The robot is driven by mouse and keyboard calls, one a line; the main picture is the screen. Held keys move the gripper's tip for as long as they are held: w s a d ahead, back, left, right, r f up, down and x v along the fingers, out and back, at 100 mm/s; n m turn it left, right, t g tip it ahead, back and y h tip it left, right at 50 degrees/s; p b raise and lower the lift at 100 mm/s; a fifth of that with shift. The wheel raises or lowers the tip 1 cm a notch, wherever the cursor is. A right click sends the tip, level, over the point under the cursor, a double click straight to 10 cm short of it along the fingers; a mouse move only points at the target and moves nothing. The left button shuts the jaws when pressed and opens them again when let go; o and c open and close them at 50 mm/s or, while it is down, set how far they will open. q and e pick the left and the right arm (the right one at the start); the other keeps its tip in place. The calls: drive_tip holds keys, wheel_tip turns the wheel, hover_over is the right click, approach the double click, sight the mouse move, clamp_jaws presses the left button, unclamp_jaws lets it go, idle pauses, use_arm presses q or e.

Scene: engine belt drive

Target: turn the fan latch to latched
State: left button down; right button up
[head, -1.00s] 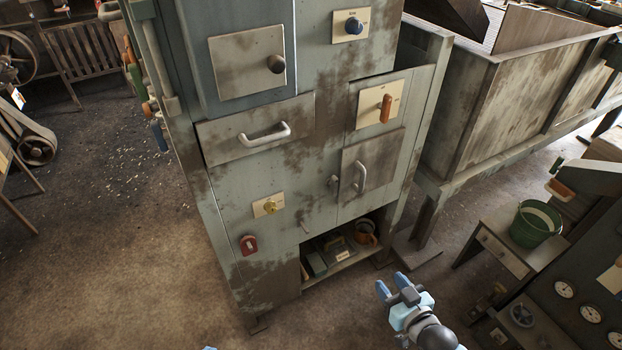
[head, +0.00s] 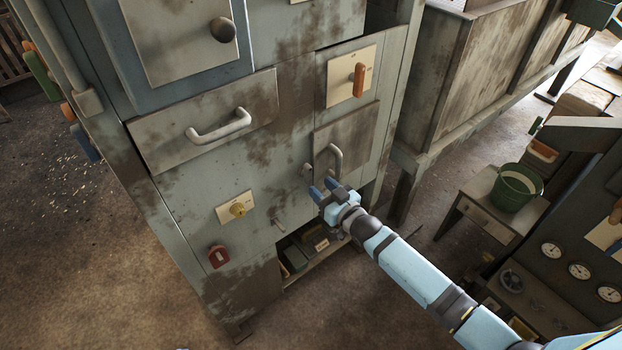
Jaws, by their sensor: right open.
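The fan latch is not marked legibly, so I cannot tell for certain which fitting it is. An orange handle (head: 359,80) stands upright on a cream plate on the cabinet's right side. A small grey turn-piece (head: 307,170) sits beside the lower door (head: 345,130), which has a pale bar handle. A yellow knob (head: 237,209) on another cream plate is lower left. My right gripper (head: 322,188) is open, with its blue fingers just below the grey turn-piece in the picture; contact is unclear. It appears empty. My left gripper is out of view.
A drawer (head: 160,150) with a bar handle and a red fitting (head: 218,256) are on the cabinet front. An open lower shelf (head: 325,262) holds several items. A green bucket (head: 515,188) stands on a small table at right. Floor in front is clear.

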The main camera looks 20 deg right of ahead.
sight(310, 177)
drive_tip(key=x, duration=0.5)
clamp_jaws()
